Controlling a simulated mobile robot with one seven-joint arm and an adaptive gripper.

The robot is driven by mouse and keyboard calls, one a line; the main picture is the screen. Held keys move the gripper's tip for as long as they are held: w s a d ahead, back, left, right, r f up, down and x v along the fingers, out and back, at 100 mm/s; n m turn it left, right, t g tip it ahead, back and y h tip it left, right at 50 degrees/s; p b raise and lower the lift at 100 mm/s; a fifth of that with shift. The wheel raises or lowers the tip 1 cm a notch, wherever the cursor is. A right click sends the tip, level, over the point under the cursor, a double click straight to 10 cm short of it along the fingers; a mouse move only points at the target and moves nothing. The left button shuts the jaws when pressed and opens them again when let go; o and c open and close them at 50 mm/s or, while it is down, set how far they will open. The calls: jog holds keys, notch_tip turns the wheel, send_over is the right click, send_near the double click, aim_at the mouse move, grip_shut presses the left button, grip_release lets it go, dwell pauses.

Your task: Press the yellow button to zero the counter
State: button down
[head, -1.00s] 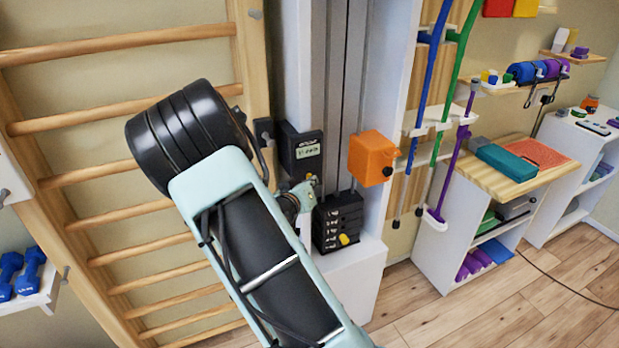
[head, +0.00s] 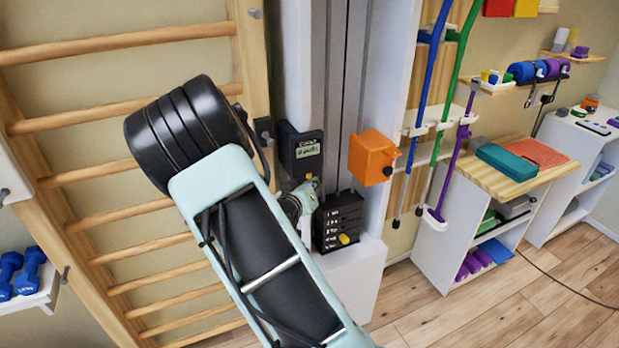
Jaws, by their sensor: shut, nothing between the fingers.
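The counter (head: 299,153) is a dark box with a small pale display (head: 307,148), mounted on the grey upright of the weight machine. Its digits are too small to read. I cannot make out a yellow button on it; its lower part is close to my wrist. My gripper (head: 313,183) shows only as a small end, just below the counter, partly hidden behind my pale green arm link. It is shut and empty. I cannot tell whether it touches the counter. A yellow knob (head: 344,239) sits lower down, on the black weight stack (head: 338,217).
An orange box (head: 372,157) sticks out right of the counter. Wooden wall bars (head: 120,41) stand on the left. Open wooden floor (head: 480,310) lies at lower right.

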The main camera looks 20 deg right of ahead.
jog(key=shift+s, duration=0.25)
jog(key=s, duration=0.4)
jog(key=shift+s, duration=0.4)
dwell(0.7)
